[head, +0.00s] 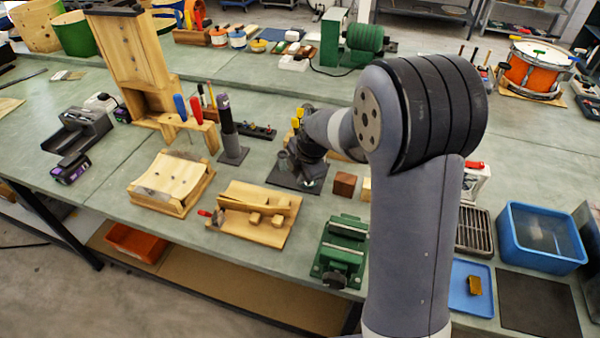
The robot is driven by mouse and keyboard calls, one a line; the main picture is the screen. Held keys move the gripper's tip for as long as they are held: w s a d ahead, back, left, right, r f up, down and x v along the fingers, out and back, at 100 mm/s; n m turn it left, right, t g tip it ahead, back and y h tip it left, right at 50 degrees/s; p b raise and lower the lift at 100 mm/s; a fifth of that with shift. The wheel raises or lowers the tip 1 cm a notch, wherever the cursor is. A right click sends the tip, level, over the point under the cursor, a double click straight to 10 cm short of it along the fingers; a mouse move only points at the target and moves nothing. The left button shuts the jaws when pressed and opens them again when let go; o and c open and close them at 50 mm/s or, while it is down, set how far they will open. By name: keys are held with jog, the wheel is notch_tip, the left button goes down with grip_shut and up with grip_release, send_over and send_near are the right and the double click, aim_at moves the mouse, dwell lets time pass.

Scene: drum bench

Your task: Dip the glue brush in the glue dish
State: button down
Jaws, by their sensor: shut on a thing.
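My gripper (309,158) is small and dark in the head view, low over a dark square mat (284,180) near the middle of the bench. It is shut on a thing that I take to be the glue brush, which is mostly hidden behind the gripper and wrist. A small grey cup-like holder (283,160) stands on the mat just left of the gripper. I cannot clearly make out the glue dish; the gripper covers much of the mat. Whether the bristles touch anything cannot be told.
Left of the mat stand a dark upright tool on a base (229,130) and a wooden rack of screwdrivers (192,128). In front are a wooden jig (255,228) and a green vise (341,250). A brown block (345,184) and a blue tub (540,252) are to the right.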

jog(key=s+a+r+p, duration=0.1)
jog(key=s+r+p, duration=0.2)
jog(key=r, duration=0.3)
jog(key=shift+s+a+r, duration=0.15)
jog(key=shift+a+r, duration=0.05)
jog(key=shift+r, duration=0.1)
dwell(0.7)
dwell(0.4)
